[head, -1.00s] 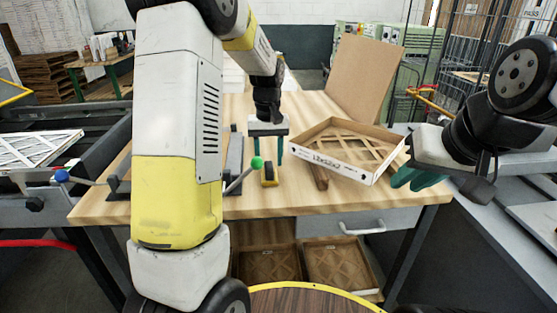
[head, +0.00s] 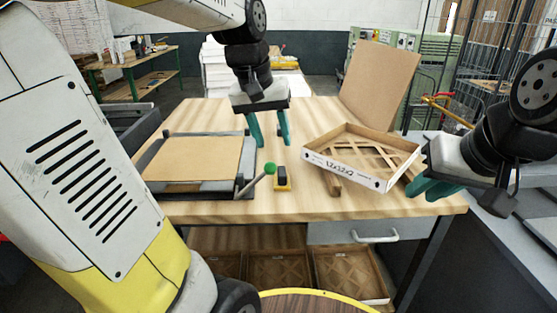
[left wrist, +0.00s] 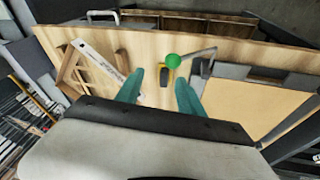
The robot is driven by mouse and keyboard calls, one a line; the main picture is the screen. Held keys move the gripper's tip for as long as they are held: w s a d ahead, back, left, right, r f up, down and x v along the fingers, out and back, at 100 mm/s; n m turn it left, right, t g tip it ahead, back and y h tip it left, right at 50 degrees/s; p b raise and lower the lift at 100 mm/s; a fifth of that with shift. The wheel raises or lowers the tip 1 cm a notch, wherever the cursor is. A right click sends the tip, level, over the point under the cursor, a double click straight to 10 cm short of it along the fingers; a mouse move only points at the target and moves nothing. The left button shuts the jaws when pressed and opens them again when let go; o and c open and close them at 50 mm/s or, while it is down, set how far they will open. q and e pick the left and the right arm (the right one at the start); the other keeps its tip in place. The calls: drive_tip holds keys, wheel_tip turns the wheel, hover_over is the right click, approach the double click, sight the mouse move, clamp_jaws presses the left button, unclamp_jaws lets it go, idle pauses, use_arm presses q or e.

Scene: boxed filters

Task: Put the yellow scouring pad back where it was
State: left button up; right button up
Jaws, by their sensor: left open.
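A small block, yellow with a dark top (head: 282,178), lies on the wooden table near its front edge; I take it for the yellow scouring pad. My left gripper (head: 273,145) is open and empty, its teal fingers pointing down above the table behind the block. In the left wrist view the block (left wrist: 180,75) shows beyond the fingertips of my left gripper (left wrist: 160,77), partly behind a green ball knob. My right gripper (head: 432,188) is at the right, beside the cardboard-framed filter; its fingers are partly overlapped, so its opening is unclear.
The green knob (head: 270,169) of a lever stands close left of the block, on a grey fixture (head: 205,187) holding a brown sheet. A filter frame (head: 345,172) lies right, partly on a wooden stick (head: 331,187). A brown board (head: 375,85) stands behind. The table's back middle is clear.

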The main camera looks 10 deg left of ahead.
use_arm(q)
drive_tip(key=s+d+f+m+t, duration=0.1)
drive_tip(key=s+t, duration=0.1)
drive_tip(key=s, duration=0.9)
drive_tip(key=shift+d+f+m+t+h, duration=0.2)
drive_tip(key=shift+f+m+t+h, duration=0.1)
drive_tip(key=shift+t, duration=0.1)
